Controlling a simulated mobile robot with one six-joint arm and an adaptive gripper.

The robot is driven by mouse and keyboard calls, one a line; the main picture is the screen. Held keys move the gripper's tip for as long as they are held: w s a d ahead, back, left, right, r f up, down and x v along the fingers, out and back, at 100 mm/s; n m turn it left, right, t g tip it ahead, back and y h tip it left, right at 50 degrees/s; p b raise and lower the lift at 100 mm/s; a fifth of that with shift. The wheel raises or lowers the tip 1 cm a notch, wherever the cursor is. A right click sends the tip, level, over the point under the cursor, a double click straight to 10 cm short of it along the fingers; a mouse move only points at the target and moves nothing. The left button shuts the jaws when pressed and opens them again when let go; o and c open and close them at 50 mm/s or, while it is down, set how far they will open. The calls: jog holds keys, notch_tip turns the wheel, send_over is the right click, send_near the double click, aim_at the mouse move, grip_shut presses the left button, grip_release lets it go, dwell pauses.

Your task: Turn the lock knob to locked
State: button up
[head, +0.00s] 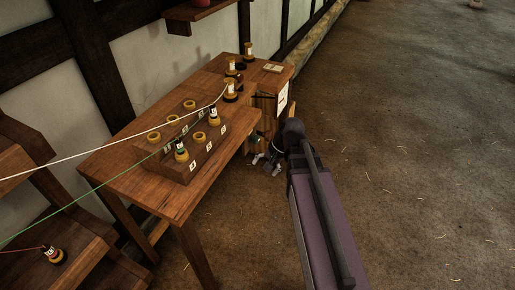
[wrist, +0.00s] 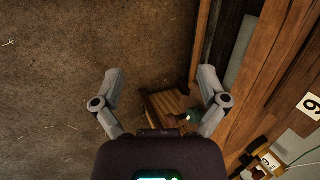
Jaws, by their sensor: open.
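My gripper (head: 266,163) is low beside the right end of the wooden table, next to the cabinet part. In the wrist view, its two fingers (wrist: 160,82) are spread wide with nothing between the tips. A dark green knob-like piece (wrist: 190,116) shows by the right finger, in front of a brown wooden part. A dark green piece (head: 256,137) also shows just above the gripper in the head view, at the table's side. I cannot tell for certain that this is the lock knob, and its turned position is not readable.
The wooden table (head: 125,182) holds a rack (head: 185,172) with yellow ringed bobbins and number labels. White and green cords run left from the bobbins. A wooden shelf (head: 75,262) stands at the lower left. The earthen floor (head: 430,170) to the right is open.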

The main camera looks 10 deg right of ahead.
jog(key=w+d+f+m+t+y+b, duration=0.3)
jog(key=w+f+m+y+b, duration=0.45)
jog(key=b, duration=0.45)
jog(key=m+t+y+b, duration=0.2)
jog(key=m+t+b, duration=0.4)
jog(key=m+b, duration=0.5)
send_near(258, 140)
jog(key=s+d, duration=0.1)
jog(key=s, duration=0.1)
jog(key=shift+w+d+f+m+y+b, duration=0.1)
jog(key=shift+d+m+y+b, duration=0.1)
jog(key=shift+d, duration=0.2)
jog(key=shift+w+d+m+y+b, duration=0.1)
jog(key=shift+d+b, duration=0.05)
jog(key=shift+d, duration=0.2)
jog(key=x, duration=1.3)
jog(key=shift+w+a, duration=0.25)
jog(key=c, duration=1.1)
